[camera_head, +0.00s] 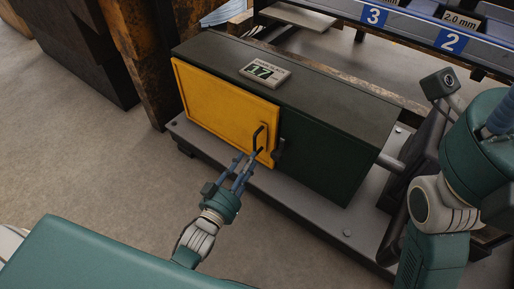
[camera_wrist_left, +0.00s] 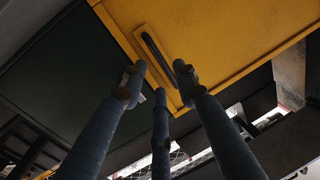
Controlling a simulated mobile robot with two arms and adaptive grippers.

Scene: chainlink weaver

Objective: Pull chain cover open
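The chain cover is a yellow door (camera_head: 215,100) on the front left of a dark green cabinet (camera_head: 325,150). It looks closed against the cabinet. A black bar handle (camera_head: 259,139) stands near its right edge; the handle also shows in the left wrist view (camera_wrist_left: 154,48). My left gripper (camera_head: 246,160) is at the handle's lower end. In the left wrist view its fingers (camera_wrist_left: 160,82) are spread apart below and to either side of the handle. I cannot tell whether any finger touches it. My right arm is at the right edge, its gripper out of sight.
A black latch (camera_head: 279,150) sits beside the door's right edge. The cabinet stands on a grey base plate (camera_head: 345,232). Bare floor (camera_head: 90,160) lies free in front and left. A numbered rail (camera_head: 420,28) runs behind.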

